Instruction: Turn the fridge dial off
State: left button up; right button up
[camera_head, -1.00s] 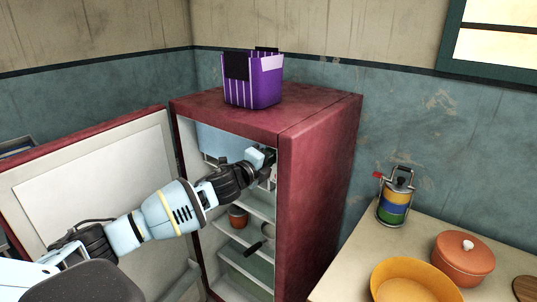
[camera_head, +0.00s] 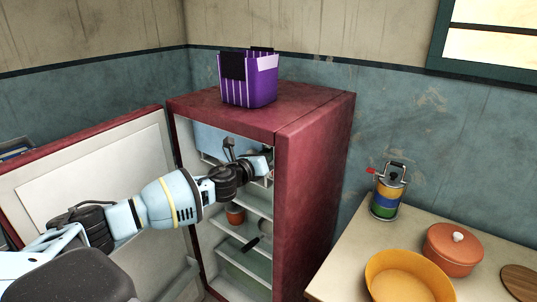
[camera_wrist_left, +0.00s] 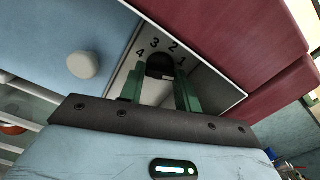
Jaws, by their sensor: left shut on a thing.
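The red fridge (camera_head: 318,165) stands against the wall with its door (camera_head: 95,165) swung open to the left. The dark dial (camera_wrist_left: 160,66) is on a pale panel inside the fridge, with the numbers 4, 3, 2 and 1 around it in the left wrist view. My left gripper (camera_wrist_left: 160,84) is shut on the dial, with one green finger on either side. In the head view my left gripper (camera_head: 266,164) reaches into the upper part of the fridge at its right inner wall. The dial's pointer cannot be made out. My right gripper is not in view.
A purple striped container (camera_head: 250,85) stands on the fridge. Shelves inside hold a red-brown jar (camera_head: 235,214). A round pale knob (camera_wrist_left: 84,65) is on the blue surface. A counter on the right holds a stacked canister (camera_head: 388,195), orange pot (camera_head: 458,252) and yellow bowl (camera_head: 408,278).

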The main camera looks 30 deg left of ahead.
pick_arm(q)
jog(key=shift+m, duration=1.9)
jog(key=o, duration=1)
jog(key=s, duration=0.7)
jog(key=shift+s+a, duration=0.35)
jog(key=shift+s, duration=0.05)
